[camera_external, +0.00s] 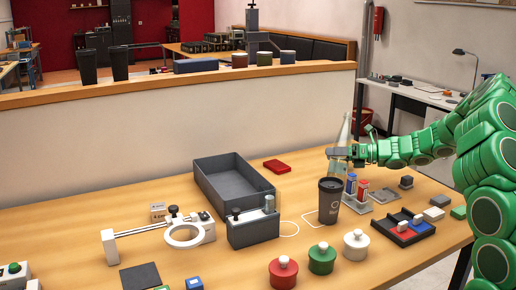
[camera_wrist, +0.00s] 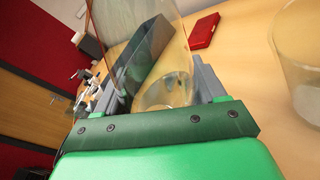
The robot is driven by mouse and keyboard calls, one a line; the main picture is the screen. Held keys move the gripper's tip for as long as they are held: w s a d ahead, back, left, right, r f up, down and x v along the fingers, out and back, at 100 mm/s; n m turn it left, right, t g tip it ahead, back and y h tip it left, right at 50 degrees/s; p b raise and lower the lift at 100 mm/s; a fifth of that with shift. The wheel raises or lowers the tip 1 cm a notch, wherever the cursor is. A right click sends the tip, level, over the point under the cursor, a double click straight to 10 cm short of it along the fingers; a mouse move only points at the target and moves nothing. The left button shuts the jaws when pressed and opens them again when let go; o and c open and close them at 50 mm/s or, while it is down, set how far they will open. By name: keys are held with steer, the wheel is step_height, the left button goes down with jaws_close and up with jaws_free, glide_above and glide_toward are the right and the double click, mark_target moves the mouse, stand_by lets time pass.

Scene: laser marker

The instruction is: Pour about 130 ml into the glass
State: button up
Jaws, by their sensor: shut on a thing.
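My gripper (camera_external: 340,153) is shut on a clear, tall vessel (camera_external: 344,134), which looks like a bottle or carafe. It stands nearly upright between the fingers, above the right part of the table. In the wrist view the vessel (camera_wrist: 150,50) fills the space between the fingers (camera_wrist: 167,88), with a pale oval low in it; I cannot tell the liquid level. A clear glass (camera_wrist: 297,62) shows at the right edge of the wrist view, apart from the vessel and partly cut off. Its bottom looks whitish. I cannot make the glass out in the external view.
A dark lidded cup (camera_external: 329,200) stands in front of my gripper, near red and blue small items in a holder (camera_external: 354,193). A grey tray (camera_external: 208,188) and a red box (camera_external: 277,166) lie to the left. Several lidded jars (camera_external: 321,260) stand near the front edge.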

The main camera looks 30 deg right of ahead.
mark_target(333, 159)
steer(key=shift+f+m, duration=0.1)
steer(key=shift+m, duration=0.2)
steer(key=shift+s+a+r+m+y, duration=0.4)
steer(key=shift+r+m, duration=0.25)
steer(key=shift+m, duration=0.25)
steer(key=shift+s+a+r+m, duration=0.35)
steer(key=shift+a+m, duration=0.2)
steer(key=shift+m, duration=0.25)
steer(key=f+m, duration=0.1)
steer(key=a+m+t, duration=0.1)
steer(key=m, duration=0.1)
steer(key=shift+s+f+y, duration=0.35)
steer(key=shift+s+y, duration=0.05)
steer(key=shift+w+d+r+m, duration=0.2)
steer(key=shift+r+m, duration=0.2)
steer(key=shift+m, duration=0.6)
steer(key=shift+r+m, duration=0.25)
steer(key=shift+m, duration=0.05)
steer(key=shift+r+m+t, duration=0.3)
steer(key=shift+r, duration=0.15)
steer(key=shift+s+a+r+m, duration=0.25)
steer(key=shift+r+m, duration=0.05)
steer(key=shift+r+m+p, duration=0.35)
steer(key=shift+r+m, duration=0.05)
